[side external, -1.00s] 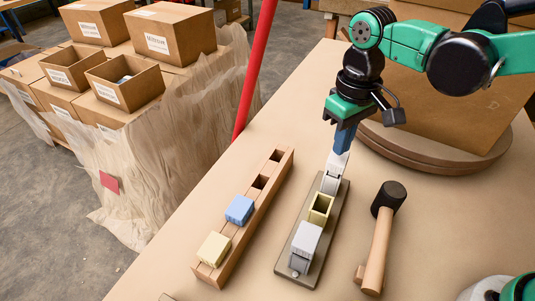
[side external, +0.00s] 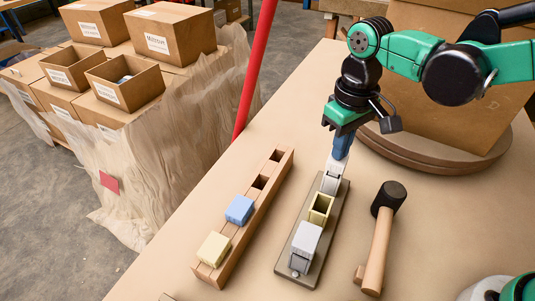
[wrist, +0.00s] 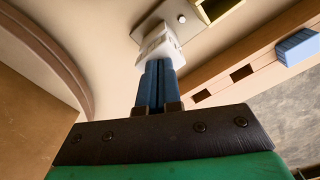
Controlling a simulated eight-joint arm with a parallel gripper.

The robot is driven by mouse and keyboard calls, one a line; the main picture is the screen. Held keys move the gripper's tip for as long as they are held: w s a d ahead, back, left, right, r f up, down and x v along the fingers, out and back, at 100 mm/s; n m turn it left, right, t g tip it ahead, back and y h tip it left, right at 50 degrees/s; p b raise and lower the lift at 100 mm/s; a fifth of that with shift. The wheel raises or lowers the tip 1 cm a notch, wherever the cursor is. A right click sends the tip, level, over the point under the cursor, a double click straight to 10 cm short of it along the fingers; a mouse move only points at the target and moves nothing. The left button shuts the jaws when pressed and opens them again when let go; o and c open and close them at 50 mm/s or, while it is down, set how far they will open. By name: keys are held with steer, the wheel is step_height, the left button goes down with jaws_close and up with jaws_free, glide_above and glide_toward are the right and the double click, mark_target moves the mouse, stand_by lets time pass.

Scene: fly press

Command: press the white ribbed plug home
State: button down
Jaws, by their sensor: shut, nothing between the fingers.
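The white ribbed plug (side external: 336,166) stands at the far socket of the grey base strip (side external: 317,262); it also shows in the wrist view (wrist: 158,42). Part of it appears to stand above the pale socket (side external: 329,185), but how deep it sits is hard to tell. My gripper (side external: 339,155) is above it, with its blue fingers shut together and nothing between them. The fingertips (wrist: 157,66) meet the plug's top face, or are very close to it; exact contact is hard to tell.
The strip also holds an open yellow socket (side external: 320,209) and a grey plug (side external: 306,237) in the near socket. A wooden rack (side external: 262,211) on the left holds a blue plug (side external: 239,209) and a yellow plug (side external: 213,249). A mallet (side external: 379,245) lies to the right.

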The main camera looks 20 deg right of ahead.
steer(key=shift+f, duration=0.2)
steer(key=shift+f, duration=0.25)
steer(key=shift+f, duration=0.2)
stand_by(0.3)
steer(key=shift+r, duration=4)
